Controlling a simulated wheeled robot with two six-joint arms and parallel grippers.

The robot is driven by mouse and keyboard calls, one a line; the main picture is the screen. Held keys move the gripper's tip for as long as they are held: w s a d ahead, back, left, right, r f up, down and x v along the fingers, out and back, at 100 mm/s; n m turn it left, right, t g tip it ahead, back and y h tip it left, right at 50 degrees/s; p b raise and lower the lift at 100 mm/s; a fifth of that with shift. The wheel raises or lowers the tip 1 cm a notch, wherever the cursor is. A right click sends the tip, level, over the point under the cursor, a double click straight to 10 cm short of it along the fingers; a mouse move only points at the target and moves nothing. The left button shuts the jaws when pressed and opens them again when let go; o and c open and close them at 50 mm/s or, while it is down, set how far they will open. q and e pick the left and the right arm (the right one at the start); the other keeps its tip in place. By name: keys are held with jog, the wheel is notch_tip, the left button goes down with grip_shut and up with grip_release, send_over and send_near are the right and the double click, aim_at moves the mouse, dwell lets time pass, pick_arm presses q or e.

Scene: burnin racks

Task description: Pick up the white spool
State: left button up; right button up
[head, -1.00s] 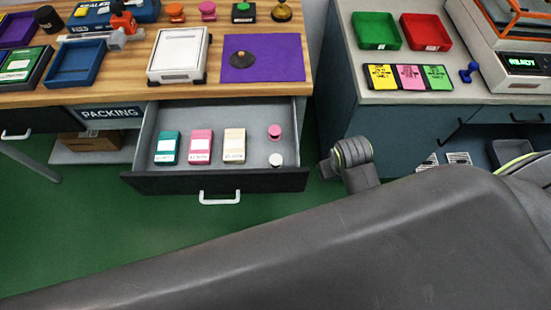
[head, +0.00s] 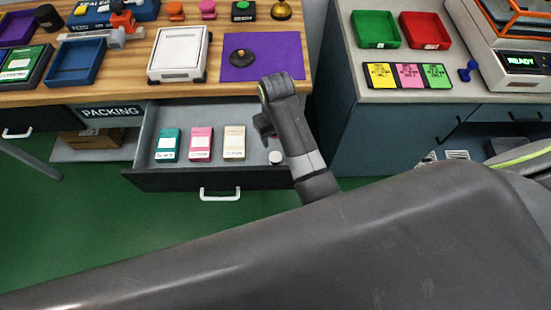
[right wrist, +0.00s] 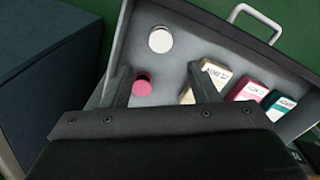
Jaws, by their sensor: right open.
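The white spool (head: 275,158) stands in the open drawer, at its right end near the front wall. In the right wrist view the white spool (right wrist: 160,39) shows its round top, beyond the fingertips and between their lines. My right gripper (head: 264,127) is over the right part of the drawer, open and empty. In the right wrist view its fingers (right wrist: 159,71) are spread apart, with the pink spool (right wrist: 142,84) seen between them, close to one finger. In the head view the gripper hides the pink spool. My left gripper is not in view.
Teal (head: 167,145), pink (head: 200,144) and cream (head: 234,143) boxes stand in the drawer (head: 151,180) left of the spools. The drawer walls surround them. The wooden packing table (head: 130,80) is behind, and a grey cabinet (head: 345,120) stands to the right.

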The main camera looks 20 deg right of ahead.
send_over(276, 158)
notch_tip(276, 158, down, 8)
jog(key=shift+w+d+f, duration=0.1)
jog(key=shift+w+f, duration=0.05)
jog(key=shift+f, duration=2.8)
jog(key=c, duration=0.9)
